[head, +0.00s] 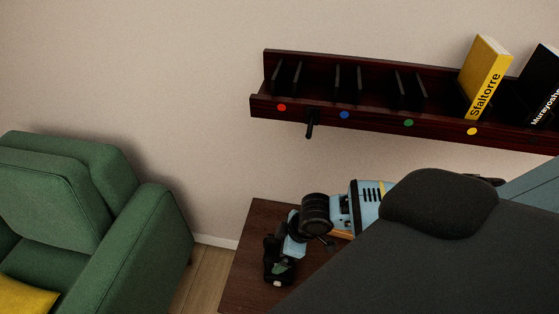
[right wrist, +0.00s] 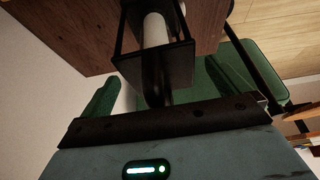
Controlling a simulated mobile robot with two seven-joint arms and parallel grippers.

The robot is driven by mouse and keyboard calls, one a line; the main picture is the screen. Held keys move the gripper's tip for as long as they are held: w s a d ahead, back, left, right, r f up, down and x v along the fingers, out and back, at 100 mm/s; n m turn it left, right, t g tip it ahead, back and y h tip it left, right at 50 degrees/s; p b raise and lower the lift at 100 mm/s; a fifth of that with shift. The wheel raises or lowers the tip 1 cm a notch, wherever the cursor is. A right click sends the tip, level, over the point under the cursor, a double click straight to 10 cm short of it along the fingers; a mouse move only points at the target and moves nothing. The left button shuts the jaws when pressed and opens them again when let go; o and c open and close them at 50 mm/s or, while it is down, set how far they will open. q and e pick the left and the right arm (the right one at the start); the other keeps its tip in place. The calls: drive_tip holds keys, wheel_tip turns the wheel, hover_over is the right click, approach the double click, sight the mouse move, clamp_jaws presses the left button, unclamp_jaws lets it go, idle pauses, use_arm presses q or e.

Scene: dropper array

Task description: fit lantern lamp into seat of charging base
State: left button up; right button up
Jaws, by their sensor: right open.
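My right gripper (head: 279,266) is at the lower middle of the head view, over the dark wooden table near its left edge, and is open. In the right wrist view a black frame (right wrist: 185,62) with a white cylinder (right wrist: 157,30) inside stands just ahead of the gripper; it looks like the lantern lamp. I cannot tell whether the gripper touches it. In the head view my own arm covers much of the table, and I cannot make out the lamp clearly. I cannot identify the charging base in either view. My left gripper is not in view.
A dark red wall shelf (head: 383,117) with coloured dots, dividers and a yellow book (head: 484,75) hangs above the table (head: 245,262). A black peg (head: 310,123) sticks out below it. A green armchair (head: 150,245) stands at left, with a floor gap between.

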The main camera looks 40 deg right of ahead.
drive_tip(key=c, duration=2.1)
drive_tip(key=shift+c, duration=0.2)
drive_tip(key=shift+r, duration=0.15)
drive_tip(key=shift+r, duration=1.75)
drive_tip(key=shift+s+a+p, duration=0.3)
drive_tip(key=shift+s, duration=0.3)
drive_tip(key=s+a, duration=0.2)
drive_tip(key=s, duration=0.5)
drive_tip(key=s+a+r, duration=0.1)
drive_tip(key=s+a, duration=0.2)
drive_tip(key=s, duration=0.3)
drive_tip(key=shift+s, duration=0.4)
drive_tip(key=shift+r, duration=0.1)
